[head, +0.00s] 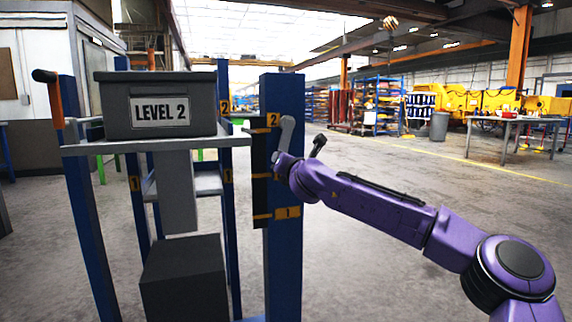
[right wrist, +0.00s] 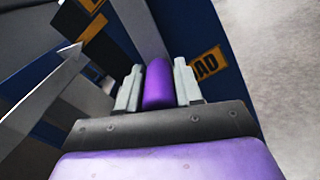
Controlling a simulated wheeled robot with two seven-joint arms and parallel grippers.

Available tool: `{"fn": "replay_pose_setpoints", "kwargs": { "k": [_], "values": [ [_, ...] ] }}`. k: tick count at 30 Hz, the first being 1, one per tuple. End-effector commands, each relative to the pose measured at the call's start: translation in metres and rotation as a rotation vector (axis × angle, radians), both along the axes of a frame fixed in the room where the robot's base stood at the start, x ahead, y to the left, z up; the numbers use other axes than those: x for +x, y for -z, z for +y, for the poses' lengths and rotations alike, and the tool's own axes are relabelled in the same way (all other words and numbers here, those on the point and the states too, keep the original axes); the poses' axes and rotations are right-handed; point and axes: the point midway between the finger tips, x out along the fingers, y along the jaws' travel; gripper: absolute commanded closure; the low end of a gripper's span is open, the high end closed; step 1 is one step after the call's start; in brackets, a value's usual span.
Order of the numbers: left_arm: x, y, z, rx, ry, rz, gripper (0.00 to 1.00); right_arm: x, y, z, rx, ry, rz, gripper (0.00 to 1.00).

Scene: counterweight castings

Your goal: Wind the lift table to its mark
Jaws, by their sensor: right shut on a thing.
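The lift table has blue posts (head: 285,255) and a grey platform (head: 90,148), which bears a dark grey bin marked LEVEL 2 (head: 160,112). The near right post carries a yellow tag 2 (head: 273,119) high up and a tag 1 (head: 287,212) lower. In the head view the platform stands slightly below tag 2. A grey crank arm (head: 287,128) shows at this post. My right gripper (head: 283,160) is at the crank, its fingers largely hidden there. In the right wrist view, my right gripper (right wrist: 158,88) is shut on a purple crank grip (right wrist: 158,82). My left gripper is out of view.
A dark block (head: 185,280) stands low under the platform, below a grey column (head: 178,190). An orange handle (head: 54,105) sticks out at the left post. The floor (head: 385,240) to the right is open. A workbench (head: 520,121) stands far off.

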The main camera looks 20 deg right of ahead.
Motion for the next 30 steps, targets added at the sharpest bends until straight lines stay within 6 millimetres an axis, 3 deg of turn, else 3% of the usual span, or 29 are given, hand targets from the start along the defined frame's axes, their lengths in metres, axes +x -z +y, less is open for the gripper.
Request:
{"fn": "replay_pose_setpoints", "kwargs": {
  "k": [6,7,8,9,20,30],
  "values": [
    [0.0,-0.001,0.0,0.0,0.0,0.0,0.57,-0.001,-0.006,0.002,0.0,-0.005,-0.009,1.0],
    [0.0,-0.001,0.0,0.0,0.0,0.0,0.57,-0.001,-0.006,0.002,0.0,-0.005,-0.01,0.58],
    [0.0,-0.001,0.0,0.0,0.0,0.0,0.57,-0.001,-0.006,0.002,-0.001,-0.005,-0.01,0.48],
    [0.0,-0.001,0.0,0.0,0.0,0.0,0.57,-0.001,-0.006,0.001,-0.001,-0.004,-0.01,0.45],
    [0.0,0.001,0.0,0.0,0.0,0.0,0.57,-0.01,-0.003,0.0,-0.002,0.0,-0.006,0.45],
    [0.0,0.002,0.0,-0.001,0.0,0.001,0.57,-0.084,-0.004,0.01,-0.001,-0.004,-0.008,0.45]
  ]
}}
